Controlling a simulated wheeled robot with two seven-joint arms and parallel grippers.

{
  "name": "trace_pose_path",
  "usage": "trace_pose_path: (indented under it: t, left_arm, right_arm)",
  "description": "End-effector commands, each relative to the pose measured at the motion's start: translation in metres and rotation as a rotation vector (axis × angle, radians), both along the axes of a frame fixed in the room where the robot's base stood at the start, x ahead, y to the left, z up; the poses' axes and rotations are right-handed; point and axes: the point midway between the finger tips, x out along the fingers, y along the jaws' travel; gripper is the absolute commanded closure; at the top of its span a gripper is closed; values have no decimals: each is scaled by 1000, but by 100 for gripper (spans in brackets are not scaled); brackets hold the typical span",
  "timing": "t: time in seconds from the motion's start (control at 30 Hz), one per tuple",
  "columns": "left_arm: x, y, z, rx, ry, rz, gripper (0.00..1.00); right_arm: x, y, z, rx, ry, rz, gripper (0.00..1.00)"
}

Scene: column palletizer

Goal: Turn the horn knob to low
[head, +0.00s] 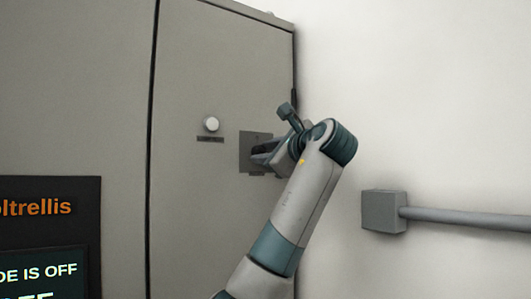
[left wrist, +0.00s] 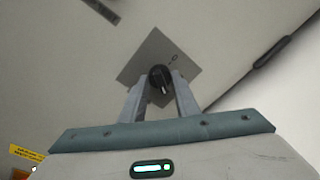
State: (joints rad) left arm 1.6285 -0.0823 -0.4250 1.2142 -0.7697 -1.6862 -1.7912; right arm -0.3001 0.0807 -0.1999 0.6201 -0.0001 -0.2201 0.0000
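A black knob with a pale pointer mark (left wrist: 160,78) sits on a dark square plate (head: 246,148) on the grey cabinet door. The plate shows tilted in the left wrist view (left wrist: 139,66), with small marks beside the knob that I cannot read. My left gripper (head: 262,157) reaches the plate from the right. In the left wrist view its two fingers (left wrist: 160,84) stand on either side of the knob, very close to it. I cannot tell whether they press on it. In the head view the knob is hidden behind the gripper. My right gripper is out of view.
A white round button (head: 211,124) with a dark label below is left of the plate. A dark display panel (head: 50,215) with lit text is at lower left. A grey wall box (head: 383,211) with a pipe is at right. The wall between is bare.

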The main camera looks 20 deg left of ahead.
Motion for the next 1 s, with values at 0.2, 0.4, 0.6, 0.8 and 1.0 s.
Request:
trace_pose_path:
  t: [0.2,0.4,0.6,0.8,1.0]
  left_arm:
    - [0,0,0,-3,-5,0,94]
    - [0,0,-1,-29,-37,1,94]
    - [0,0,-3,-88,-114,0,94]
    - [0,-1,-4,-181,-234,0,94]
    - [0,-1,-4,-295,-378,0,94]
  right_arm:
    - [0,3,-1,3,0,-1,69]
    - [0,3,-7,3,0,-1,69]
    - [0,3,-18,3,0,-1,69]
    - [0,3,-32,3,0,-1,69]
    - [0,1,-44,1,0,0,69]
